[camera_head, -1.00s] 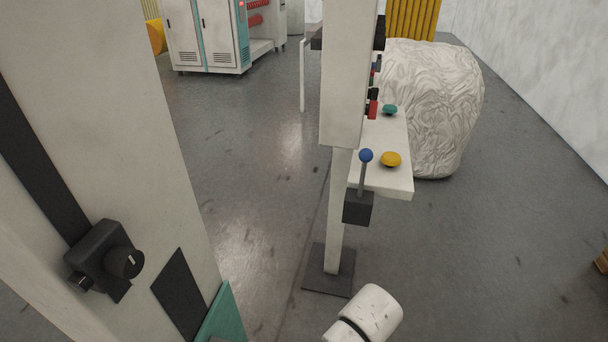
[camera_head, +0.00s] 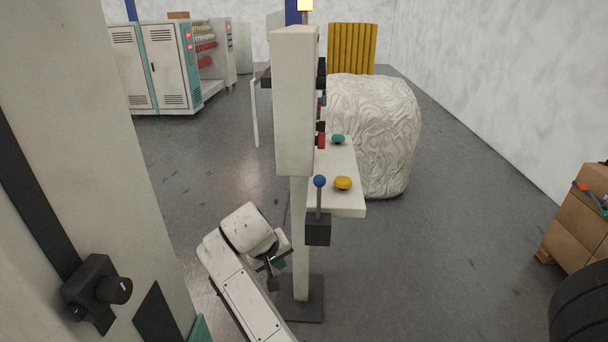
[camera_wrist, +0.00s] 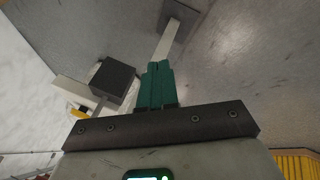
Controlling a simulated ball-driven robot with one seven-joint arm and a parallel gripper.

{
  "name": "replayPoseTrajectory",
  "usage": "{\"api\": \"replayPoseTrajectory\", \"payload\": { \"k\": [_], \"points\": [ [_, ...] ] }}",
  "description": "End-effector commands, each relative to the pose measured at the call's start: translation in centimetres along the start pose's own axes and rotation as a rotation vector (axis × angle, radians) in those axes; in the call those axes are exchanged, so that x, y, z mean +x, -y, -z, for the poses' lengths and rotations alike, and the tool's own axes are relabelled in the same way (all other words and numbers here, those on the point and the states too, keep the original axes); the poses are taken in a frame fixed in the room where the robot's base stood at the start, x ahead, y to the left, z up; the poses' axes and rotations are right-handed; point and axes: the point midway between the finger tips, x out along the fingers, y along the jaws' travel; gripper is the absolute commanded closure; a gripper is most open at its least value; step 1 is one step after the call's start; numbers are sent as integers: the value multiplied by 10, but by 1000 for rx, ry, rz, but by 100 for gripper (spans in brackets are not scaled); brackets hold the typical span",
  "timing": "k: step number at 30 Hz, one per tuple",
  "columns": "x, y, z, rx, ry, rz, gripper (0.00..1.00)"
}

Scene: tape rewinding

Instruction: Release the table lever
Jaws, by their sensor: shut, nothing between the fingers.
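The table lever (camera_head: 319,199) is a grey rod with a blue ball knob, standing upright from a black box (camera_head: 318,230) at the near end of a white table (camera_head: 341,206). My gripper (camera_head: 278,264) is low, to the left of and below the black box, apart from the lever. In the wrist view its green fingers (camera_wrist: 157,84) are shut together and empty. The black box (camera_wrist: 113,82) shows left of the fingers there, with part of the lever rod (camera_wrist: 99,106) below it. The blue knob is not visible in the wrist view.
A yellow button (camera_head: 343,183) and a teal button (camera_head: 338,139) sit on the table. A white post (camera_head: 300,250) on a dark foot stands close to my gripper. A wrinkled white bulky object (camera_head: 380,135) is behind. Cardboard boxes (camera_head: 580,215) stand right. Floor between is clear.

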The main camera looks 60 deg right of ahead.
Motion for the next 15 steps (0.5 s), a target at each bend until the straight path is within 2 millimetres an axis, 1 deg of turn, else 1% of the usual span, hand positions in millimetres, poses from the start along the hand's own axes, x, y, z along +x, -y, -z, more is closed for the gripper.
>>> {"api": "replayPoseTrajectory", "payload": {
  "k": [1,6,8,12,15],
  "points": [
    [-11,-8,20,37,-1,-15,100],
    [-42,-35,70,143,7,-72,100],
    [-54,-46,87,180,9,-91,100],
    [-86,-70,123,257,17,-130,100],
    [-107,-87,145,306,23,-154,100]
  ]
}}
